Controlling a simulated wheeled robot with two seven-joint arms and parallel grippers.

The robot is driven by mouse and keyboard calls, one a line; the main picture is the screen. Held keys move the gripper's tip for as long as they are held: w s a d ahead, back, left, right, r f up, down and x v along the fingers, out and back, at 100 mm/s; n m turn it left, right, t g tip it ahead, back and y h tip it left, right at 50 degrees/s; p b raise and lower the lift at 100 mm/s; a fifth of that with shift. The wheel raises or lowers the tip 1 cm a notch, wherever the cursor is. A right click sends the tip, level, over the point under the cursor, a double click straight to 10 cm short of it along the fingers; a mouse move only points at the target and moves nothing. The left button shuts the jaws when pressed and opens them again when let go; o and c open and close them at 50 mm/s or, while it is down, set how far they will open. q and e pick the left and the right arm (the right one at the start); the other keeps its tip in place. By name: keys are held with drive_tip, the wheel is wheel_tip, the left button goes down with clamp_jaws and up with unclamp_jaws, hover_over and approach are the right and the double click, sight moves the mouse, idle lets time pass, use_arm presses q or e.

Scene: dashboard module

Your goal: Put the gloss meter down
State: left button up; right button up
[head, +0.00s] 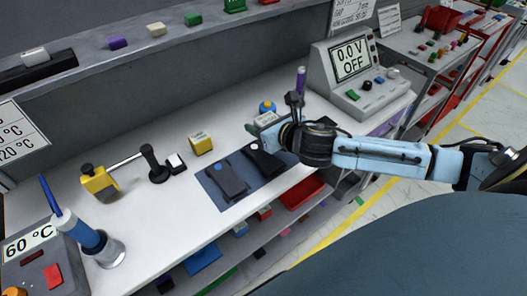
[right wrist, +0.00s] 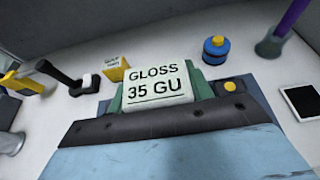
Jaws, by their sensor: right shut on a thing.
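The gloss meter (head: 265,119) is a green block with a white display. In the right wrist view its display (right wrist: 155,87) reads "GLOSS 35 GU". My right gripper (head: 279,135) is shut on it, near the upper right end of the blue mat (head: 212,190). The fingertips are mostly hidden, and I cannot tell whether the meter touches the surface below. My left gripper is not in view.
A blue jar (head: 267,107) is behind the meter. A meter reading "0.0 V OFF" (head: 352,75) is at the right. A black and yellow stand (head: 100,181) is at the left.

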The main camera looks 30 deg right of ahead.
sight(263, 155)
wheel_tip(263, 155, down, 9)
drive_tip(key=shift+w+f+b, duration=0.1)
drive_tip(key=shift+f+b, duration=0.05)
drive_tip(key=shift+b, duration=0.9)
drive_tip(key=shift+f, duration=0.15)
drive_tip(key=o, duration=1.1)
drive_tip(key=shift+o, duration=0.2)
drive_tip(key=shift+r, duration=0.2)
drive_tip(key=p+v, duration=0.1)
drive_tip(key=v, duration=1.1)
